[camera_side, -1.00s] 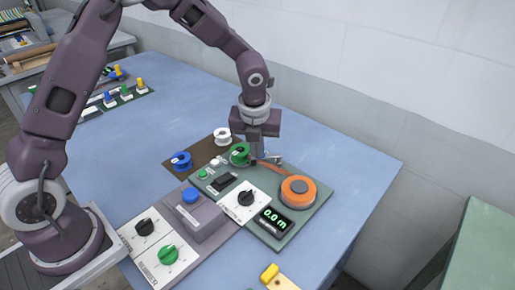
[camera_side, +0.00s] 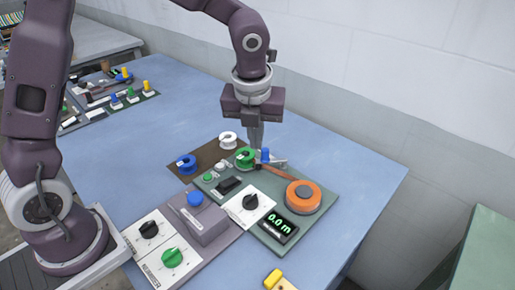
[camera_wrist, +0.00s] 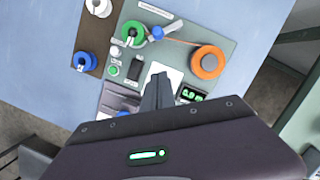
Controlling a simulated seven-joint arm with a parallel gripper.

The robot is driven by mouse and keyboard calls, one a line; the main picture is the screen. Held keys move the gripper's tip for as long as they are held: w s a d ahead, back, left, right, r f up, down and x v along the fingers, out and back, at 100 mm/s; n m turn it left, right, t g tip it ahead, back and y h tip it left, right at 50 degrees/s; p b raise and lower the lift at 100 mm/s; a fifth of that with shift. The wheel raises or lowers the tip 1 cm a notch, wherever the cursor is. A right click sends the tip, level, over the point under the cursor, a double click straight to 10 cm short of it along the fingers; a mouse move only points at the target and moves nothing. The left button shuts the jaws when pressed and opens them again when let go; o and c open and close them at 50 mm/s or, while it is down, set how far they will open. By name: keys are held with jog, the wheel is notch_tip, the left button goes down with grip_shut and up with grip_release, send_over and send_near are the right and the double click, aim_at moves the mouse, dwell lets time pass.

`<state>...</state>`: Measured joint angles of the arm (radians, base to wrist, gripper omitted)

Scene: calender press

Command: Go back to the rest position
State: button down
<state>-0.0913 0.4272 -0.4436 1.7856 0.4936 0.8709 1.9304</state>
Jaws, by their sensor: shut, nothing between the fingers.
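My gripper (camera_side: 255,146) is shut and empty, pointing down above the green panel (camera_side: 325,205), behind the green spool (camera_side: 245,158) in the side view. Its closed fingers (camera_wrist: 158,88) also show in the wrist view, with clear air between them and the things below as far as I can tell. A small blue-topped part (camera_side: 265,155) stands beside the green spool. An orange strip (camera_side: 280,173) runs from there to the orange reel (camera_side: 303,194).
A blue spool (camera_side: 186,164) and a white spool (camera_side: 228,140) sit on a brown mat (camera_side: 208,155). A grey box with a blue button (camera_side: 195,199) and black and green knobs (camera_side: 172,257) are nearer the front. The blue table (camera_side: 340,160) is clear toward the wall.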

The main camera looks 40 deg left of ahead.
jog(key=shift+r, duration=0.2)
jog(key=s+a+r+n+t, duration=0.1)
jog(key=s+a+r+n, duration=0.3)
jog(key=s+r+n, duration=0.6)
jog(key=s+n+t+h, duration=0.1)
jog(key=s+n+t, duration=0.1)
jog(key=s+n, duration=1.1)
jog(key=n, duration=0.6)
jog(key=shift+s+f+h, duration=0.3)
jog(key=shift+f, duration=0.05)
